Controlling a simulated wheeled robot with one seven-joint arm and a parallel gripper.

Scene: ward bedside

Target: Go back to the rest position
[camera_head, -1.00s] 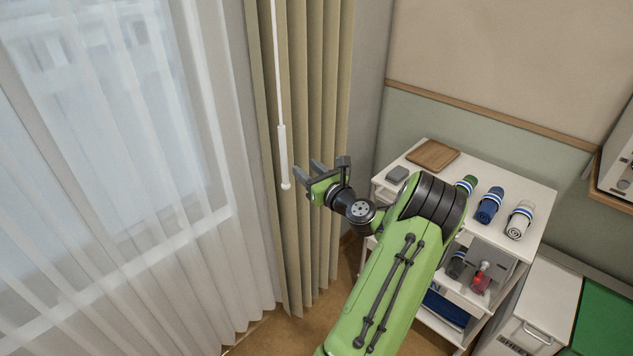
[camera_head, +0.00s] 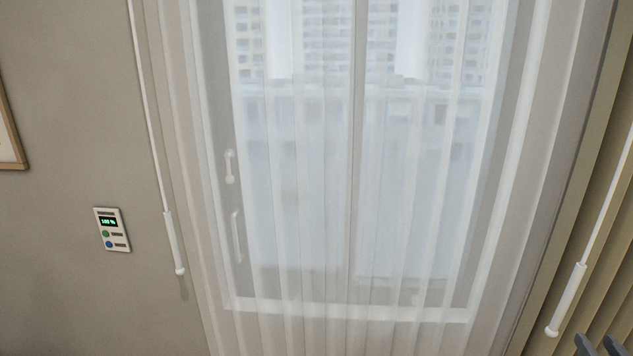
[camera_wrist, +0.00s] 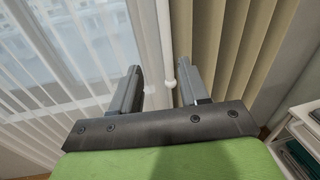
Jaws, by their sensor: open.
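My gripper (camera_wrist: 158,88) is open in the wrist view, its two grey fingers apart. A white curtain wand (camera_wrist: 168,72) hangs beyond the fingers, its lower end showing in the gap between them; I cannot tell how far off it is. Nothing is held. In the head view only the grey fingertips (camera_head: 598,345) show at the bottom right corner, below and right of the wand (camera_head: 568,300). The rest of my arm is out of that view.
A sheer white curtain (camera_head: 350,200) covers the window. Beige drapes (camera_head: 600,265) hang at the right. A second wand (camera_head: 172,240) hangs at the left, beside a wall panel (camera_head: 112,230) with a lit display. A white shelf unit (camera_wrist: 305,125) stands at the right of the wrist view.

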